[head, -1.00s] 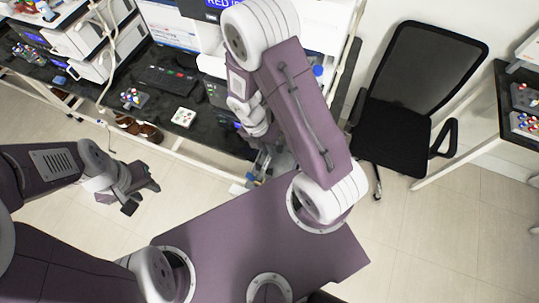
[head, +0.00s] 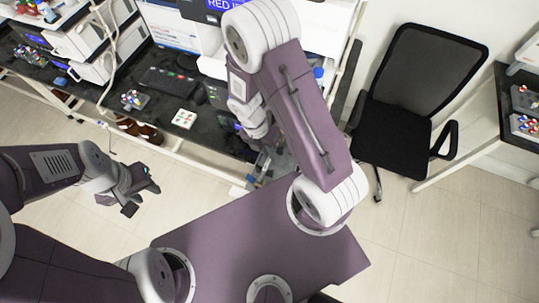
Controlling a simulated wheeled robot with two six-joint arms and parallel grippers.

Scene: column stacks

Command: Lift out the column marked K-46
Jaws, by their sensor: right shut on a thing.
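I cannot make out a column marked K-46; no such mark is readable in the head view. My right gripper (head: 259,166) is at the front edge of the black bench, largely hidden behind my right arm. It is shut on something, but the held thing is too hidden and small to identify. My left gripper (head: 143,196) is open and empty, over the bare floor in front of the bench.
The black bench (head: 215,143) carries a keyboard (head: 166,80), a white tray with coloured dots (head: 184,118) and a small rack (head: 134,99). A black office chair (head: 395,135) stands at the right, before another bench (head: 508,133). Floor between is clear.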

